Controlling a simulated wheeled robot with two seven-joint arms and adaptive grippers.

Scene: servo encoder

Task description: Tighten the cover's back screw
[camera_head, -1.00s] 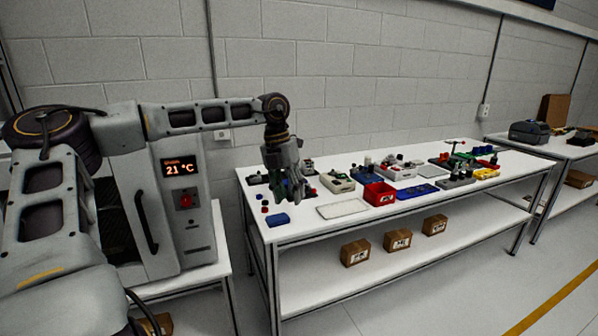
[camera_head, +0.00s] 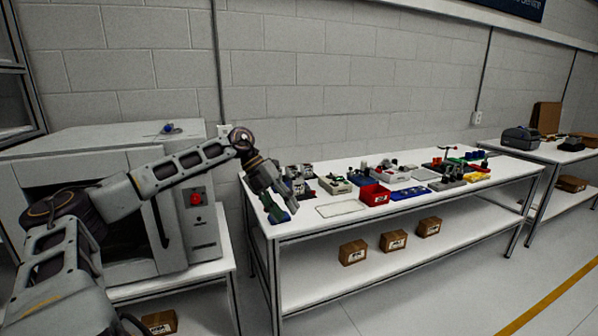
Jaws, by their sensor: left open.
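My left arm comes in from the left, and my left gripper (camera_head: 284,205) hangs over the left end of the white workbench (camera_head: 330,228). Its fingers point down and to the right and are open. I see nothing held between them. The gripper partly hides small parts behind it at that end. The cover and its back screw are too small to make out among the parts. My right gripper is not in view.
A red bin (camera_head: 374,195), a blue tray (camera_head: 411,190) and a white mat (camera_head: 342,209) are on the bench. Cardboard boxes (camera_head: 353,252) sit on its lower shelf. A grey oven-like machine (camera_head: 203,222) stands at left. A second table (camera_head: 560,151) is at right.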

